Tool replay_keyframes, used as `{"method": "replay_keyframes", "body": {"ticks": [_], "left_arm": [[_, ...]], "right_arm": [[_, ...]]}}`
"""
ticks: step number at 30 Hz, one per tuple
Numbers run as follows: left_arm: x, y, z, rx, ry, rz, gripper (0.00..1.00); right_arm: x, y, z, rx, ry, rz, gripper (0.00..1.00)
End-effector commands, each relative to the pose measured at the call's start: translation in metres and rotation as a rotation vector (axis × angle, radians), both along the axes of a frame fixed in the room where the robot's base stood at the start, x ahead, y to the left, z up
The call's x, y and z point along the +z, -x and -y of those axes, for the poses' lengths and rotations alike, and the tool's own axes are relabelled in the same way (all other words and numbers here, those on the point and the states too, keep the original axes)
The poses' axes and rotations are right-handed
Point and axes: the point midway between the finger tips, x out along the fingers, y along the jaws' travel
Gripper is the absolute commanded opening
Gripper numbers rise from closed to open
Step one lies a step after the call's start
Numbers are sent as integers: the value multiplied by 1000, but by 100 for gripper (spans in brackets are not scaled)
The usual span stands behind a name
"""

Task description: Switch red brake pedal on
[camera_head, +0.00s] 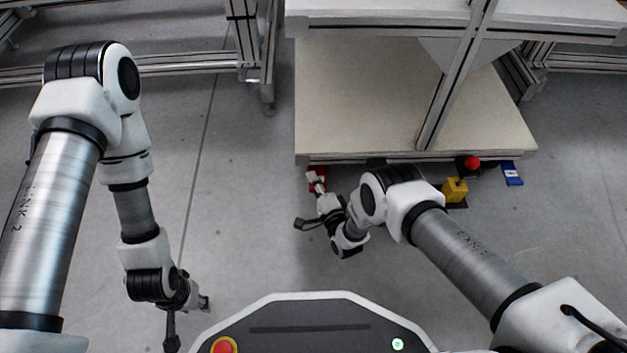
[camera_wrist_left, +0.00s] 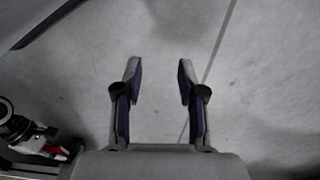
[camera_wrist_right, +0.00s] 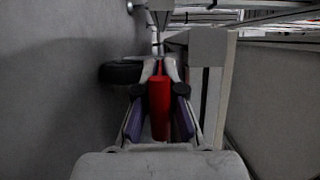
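The red brake pedal (camera_head: 311,181) shows at the front left corner under the cart in the head view, partly covered by my right gripper (camera_head: 317,186). In the right wrist view the red pedal (camera_wrist_right: 159,107) lies between the two fingers of my right gripper (camera_wrist_right: 159,72). The fingertips are close in on both sides of it; whether they press on it I cannot tell. My left gripper (camera_wrist_left: 159,70) is open and empty above the floor, at the lower left of the head view (camera_head: 190,305).
The cart's pale lower shelf (camera_head: 360,100) overhangs the pedal. A dark wheel (camera_wrist_right: 121,72) is beside it in the right wrist view. A yellow block (camera_head: 455,190), a red ball-shaped part (camera_head: 472,162) and a blue part (camera_head: 512,173) sit along the front edge. Floor is clear at left.

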Motion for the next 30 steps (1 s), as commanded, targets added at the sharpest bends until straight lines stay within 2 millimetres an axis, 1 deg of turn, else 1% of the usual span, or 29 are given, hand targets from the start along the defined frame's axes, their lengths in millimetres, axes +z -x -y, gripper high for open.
{"method": "replay_keyframes", "body": {"ticks": [6,8,12,16,20,27,28,29,30], "left_arm": [[-1,0,0,0,0,0,40],[-5,0,0,-1,0,1,40],[-31,-6,0,-9,-3,17,40],[-50,-13,-1,-18,-6,36,40],[-52,-16,-1,-21,-8,43,40],[-50,-16,-1,-22,-8,43,40],[-50,-16,-1,-22,-8,43,40],[-50,-16,-1,-22,-8,43,40],[-49,-16,-1,-22,-8,43,40]], "right_arm": [[-1,0,0,0,0,0,0],[-4,0,0,0,0,12,0],[-16,0,0,1,-1,109,0],[-19,-1,0,0,0,210,0],[-15,-1,0,1,1,249,0],[-13,-1,0,1,1,247,0],[-13,-1,0,1,1,247,14],[-13,-1,0,1,1,247,25],[-13,-1,0,1,1,247,29]]}}
